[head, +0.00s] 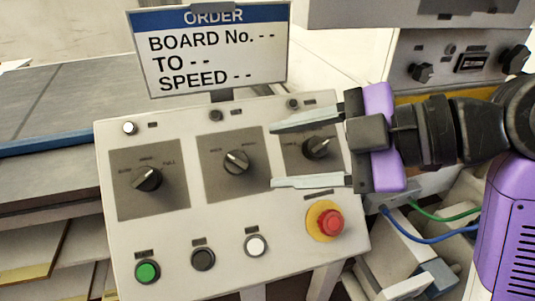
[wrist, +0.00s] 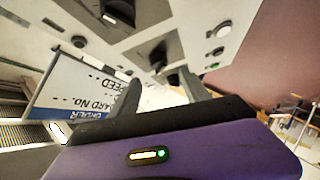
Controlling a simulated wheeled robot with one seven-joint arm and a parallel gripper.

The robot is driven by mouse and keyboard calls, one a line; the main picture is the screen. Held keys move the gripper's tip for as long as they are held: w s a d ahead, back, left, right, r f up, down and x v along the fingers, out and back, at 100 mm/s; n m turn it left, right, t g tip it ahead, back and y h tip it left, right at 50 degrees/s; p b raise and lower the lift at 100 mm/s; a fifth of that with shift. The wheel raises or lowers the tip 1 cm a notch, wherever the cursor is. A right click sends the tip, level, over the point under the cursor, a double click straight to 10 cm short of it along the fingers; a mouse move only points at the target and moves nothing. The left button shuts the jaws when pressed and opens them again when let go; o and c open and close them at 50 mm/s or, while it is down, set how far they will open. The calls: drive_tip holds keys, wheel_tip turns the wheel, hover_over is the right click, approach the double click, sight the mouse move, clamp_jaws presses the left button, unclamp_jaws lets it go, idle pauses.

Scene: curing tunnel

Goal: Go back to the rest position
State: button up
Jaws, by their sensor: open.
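My gripper (head: 272,156) is open and empty, reaching in from the right in the head view. Its two grey fingers lie above and below the right rotary knob (head: 316,148) on the control panel (head: 120,235); I cannot tell whether they touch it. The middle knob (head: 237,162) and left knob (head: 147,179) are to the left of the fingers. The wrist view shows the panel close in front of the gripper (wrist: 160,105), with a dark knob (wrist: 158,57) above the fingers.
An order sign (head: 215,55) stands behind the panel, its fields blank dashes. A red emergency button (head: 330,222) lies just below the gripper. Green (head: 147,271), black (head: 203,258) and white (head: 255,245) buttons line the lower panel. Blue and green cables (head: 430,237) run at the lower right.

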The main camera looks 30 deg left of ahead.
drive_tip(key=shift+d+r, duration=0.2)
drive_tip(key=shift+d, duration=0.15)
idle(0.3)
